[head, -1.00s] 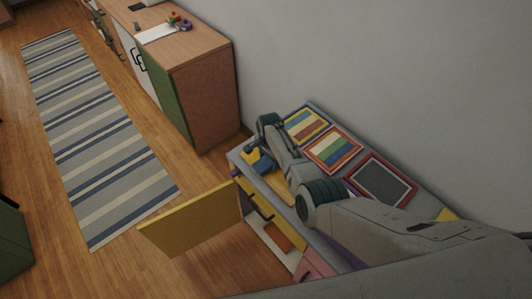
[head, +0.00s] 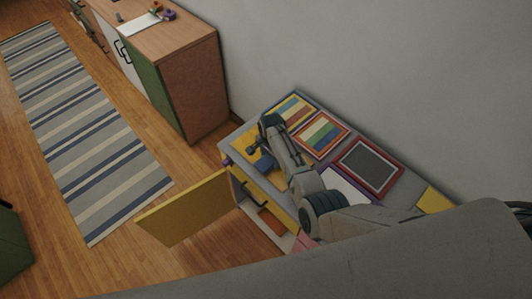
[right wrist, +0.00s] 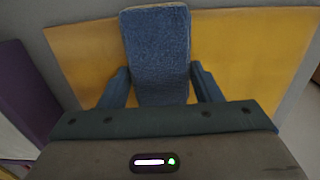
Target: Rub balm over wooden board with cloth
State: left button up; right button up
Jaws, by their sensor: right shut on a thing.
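A yellow board (head: 242,147) lies flat at the far left end of the low cabinet's top. It fills much of the right wrist view (right wrist: 244,52). My right gripper (head: 255,151) is over this board and reaches down to it. In the right wrist view, its two dark fingers (right wrist: 160,75) are shut on a blue cloth pad (right wrist: 158,40), one on each side. The pad is over the board; I cannot tell whether it touches. The blue also shows in the head view (head: 265,164). I can make out no balm container. My left gripper is not in view.
Framed striped panels (head: 321,135) and a dark framed panel (head: 370,167) lie along the cabinet top (head: 402,193) by the wall. A yellow cabinet door (head: 187,209) stands open at the front. A wooden cabinet (head: 197,85) is beyond, with a striped rug (head: 85,130) on the floor.

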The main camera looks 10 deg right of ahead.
jog(key=shift+s+d+f, duration=0.1)
jog(key=shift+s+d, duration=0.7)
jog(key=shift+s, duration=0.6)
jog(key=shift+s+d+r, duration=0.1)
jog(key=shift+s+d, duration=0.7)
jog(key=shift+s, duration=0.55)
jog(key=shift+s+d+f, duration=0.1)
jog(key=shift+s+d, duration=0.7)
jog(key=shift+s, duration=0.6)
jog(key=shift+s+d, duration=0.45)
jog(key=shift+s, duration=0.25)
jog(key=shift+w, duration=0.1)
jog(key=shift+r, duration=3.15)
jog(key=shift+r, duration=1.5)
